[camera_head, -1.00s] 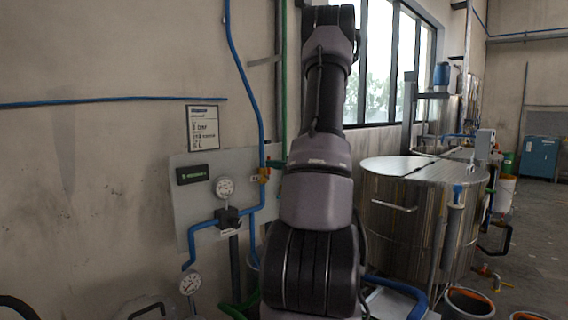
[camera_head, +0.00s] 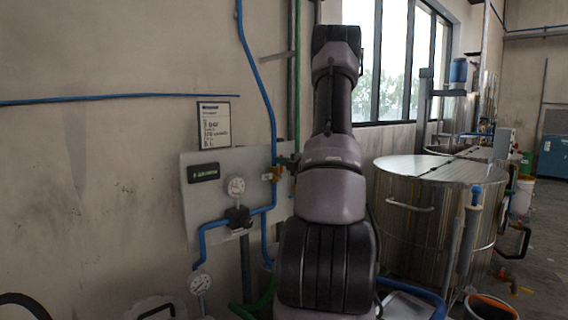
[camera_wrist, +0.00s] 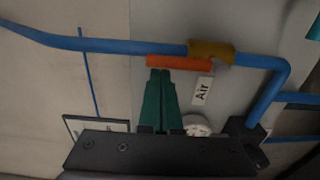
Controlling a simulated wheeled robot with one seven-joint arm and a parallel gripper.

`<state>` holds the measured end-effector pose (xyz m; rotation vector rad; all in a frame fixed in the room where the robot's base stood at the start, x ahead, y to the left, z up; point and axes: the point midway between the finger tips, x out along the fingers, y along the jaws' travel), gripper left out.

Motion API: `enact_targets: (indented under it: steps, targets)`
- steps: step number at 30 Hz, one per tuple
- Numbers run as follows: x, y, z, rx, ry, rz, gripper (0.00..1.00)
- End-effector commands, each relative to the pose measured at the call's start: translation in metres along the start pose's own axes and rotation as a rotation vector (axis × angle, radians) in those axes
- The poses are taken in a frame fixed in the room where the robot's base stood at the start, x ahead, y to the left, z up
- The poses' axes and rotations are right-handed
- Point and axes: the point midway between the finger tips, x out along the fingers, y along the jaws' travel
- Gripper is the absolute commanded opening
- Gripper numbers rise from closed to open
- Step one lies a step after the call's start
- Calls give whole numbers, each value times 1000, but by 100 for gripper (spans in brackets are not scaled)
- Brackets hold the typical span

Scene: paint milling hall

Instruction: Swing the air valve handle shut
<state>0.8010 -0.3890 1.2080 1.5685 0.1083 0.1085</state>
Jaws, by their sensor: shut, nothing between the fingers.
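The air valve (camera_head: 277,173) sits on the blue vertical pipe at the right edge of a grey panel. In the wrist view its brass body (camera_wrist: 211,50) is on the blue pipe, and its orange-red handle (camera_wrist: 178,63) lies along the pipe, to the left of the body. A white "Air" label (camera_wrist: 203,91) is beside it. My gripper (camera_wrist: 160,72) has green fingers shut together and empty. Their tips are at the lower edge of the handle in the wrist view; I cannot tell whether they touch. My arm hides the gripper in the head view.
The panel (camera_head: 213,165) carries a round gauge (camera_head: 235,186) and blue pipes. A second gauge (camera_head: 200,283) is lower left. A placard (camera_head: 214,124) hangs above. A large steel tank (camera_head: 430,205) stands right of my arm, with a bucket (camera_head: 490,306) in front.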

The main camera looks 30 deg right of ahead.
Motion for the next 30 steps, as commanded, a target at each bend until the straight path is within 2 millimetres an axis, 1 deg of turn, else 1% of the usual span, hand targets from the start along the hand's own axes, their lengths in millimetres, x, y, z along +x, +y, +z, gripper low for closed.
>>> enact_targets:
  steps: [8, 18, 30]
  targets:
    - [0, 0, 1, 0, 1, 0, 0]
    - [0, 3, 16, -1, 0, 0, 0]
    - [0, 3, 20, 0, 0, 0, 0]
